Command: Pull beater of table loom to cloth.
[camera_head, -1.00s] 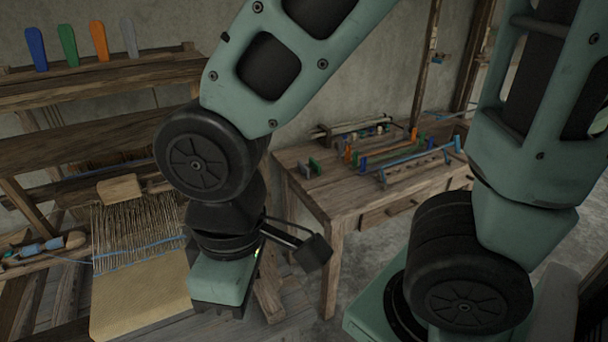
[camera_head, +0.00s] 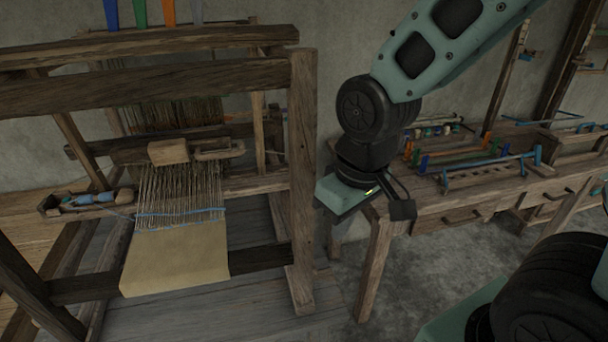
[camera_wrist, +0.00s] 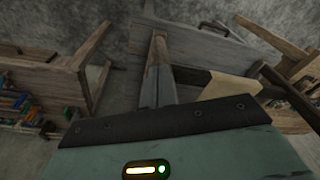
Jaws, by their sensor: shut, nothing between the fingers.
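The wooden loom (camera_head: 302,170) stands at the left, with coloured levers on top. A tan cloth (camera_head: 175,260) hangs at its front below the warp threads (camera_head: 180,188), crossed by blue yarn. A wooden crossbar with a pale block (camera_head: 168,151), which looks like the beater, lies behind the threads, apart from the cloth. My gripper (camera_head: 343,196) is shut and empty, right of the loom's front right post and apart from the beater. Its fingertips are hard to make out. The wrist view shows the cloth (camera_wrist: 226,86) and a loom post (camera_wrist: 158,72) beyond my gripper's housing.
A workbench (camera_head: 465,200) with pegs and blue-barred racks stands at the right, close behind my gripper. A shuttle (camera_head: 90,200) with blue yarn lies at the loom's left. The loom's front right post stands between my gripper and the beater. Floor is clear in front of the bench.

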